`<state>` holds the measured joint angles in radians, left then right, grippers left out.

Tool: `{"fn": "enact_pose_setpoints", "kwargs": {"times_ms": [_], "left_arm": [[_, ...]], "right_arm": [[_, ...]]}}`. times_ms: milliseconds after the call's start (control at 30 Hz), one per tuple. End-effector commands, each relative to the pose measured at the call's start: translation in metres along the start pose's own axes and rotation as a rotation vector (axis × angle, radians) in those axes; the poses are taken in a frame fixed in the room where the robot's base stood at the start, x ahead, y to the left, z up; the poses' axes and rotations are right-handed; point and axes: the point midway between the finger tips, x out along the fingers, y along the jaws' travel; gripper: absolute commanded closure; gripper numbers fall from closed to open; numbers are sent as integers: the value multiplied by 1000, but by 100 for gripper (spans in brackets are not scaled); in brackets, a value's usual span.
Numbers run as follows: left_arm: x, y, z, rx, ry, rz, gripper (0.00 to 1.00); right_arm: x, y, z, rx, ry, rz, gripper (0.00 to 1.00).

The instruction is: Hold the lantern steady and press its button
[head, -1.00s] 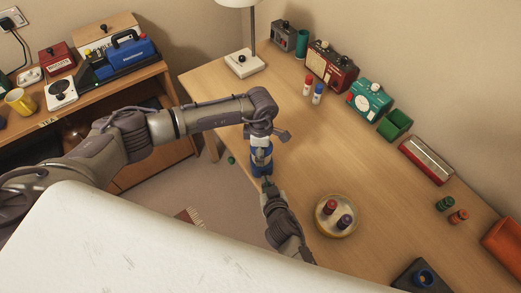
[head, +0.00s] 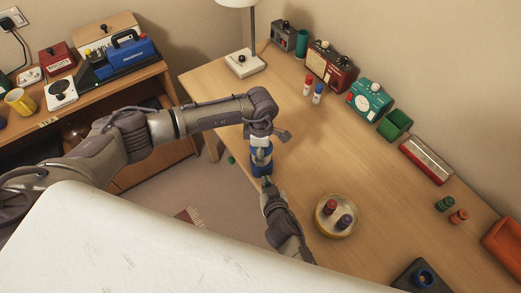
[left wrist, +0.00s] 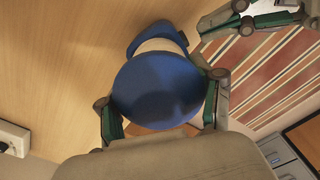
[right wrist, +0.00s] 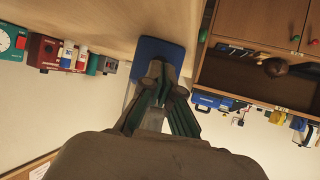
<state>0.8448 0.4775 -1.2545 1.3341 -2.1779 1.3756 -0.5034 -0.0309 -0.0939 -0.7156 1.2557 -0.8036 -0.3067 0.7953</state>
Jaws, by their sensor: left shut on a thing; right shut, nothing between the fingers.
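The blue and white lantern (head: 261,158) is held above the near edge of the desk, below my left wrist in the head view. My left gripper (head: 262,140) is shut on it. In the left wrist view the lantern's round blue end (left wrist: 158,85) fills the space between the green-sided fingers. My right gripper (head: 267,183) is shut and empty, its tips close to the lantern's lower blue part. In the right wrist view the fingertips (right wrist: 160,78) overlap the lantern's blue face (right wrist: 172,50). I cannot tell whether they touch. The button cannot be made out.
The wooden desk (head: 300,150) is clear around the lantern. Radios, a green box (head: 395,124) and a lamp (head: 243,62) line the back. A shelf (head: 150,85) stands left.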

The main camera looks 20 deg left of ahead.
Motion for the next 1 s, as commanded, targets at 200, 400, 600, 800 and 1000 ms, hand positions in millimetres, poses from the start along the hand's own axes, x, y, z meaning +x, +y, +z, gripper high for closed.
{"fn": "enact_pose_setpoints", "kwargs": {"times_ms": [200,400,600,800,1000], "left_arm": [[-1,0,0,0,-1,1,84],[-1,0,0,0,-1,1,84],[-1,0,0,0,-1,1,84],[-1,0,0,0,-1,1,84],[-1,0,0,0,-1,1,84]], "right_arm": [[4,0,-2,0,1,1,100],[8,1,-2,0,0,2,100],[12,1,-3,-1,0,2,100],[16,0,-5,0,2,1,100],[18,1,-4,0,0,1,100]]}}
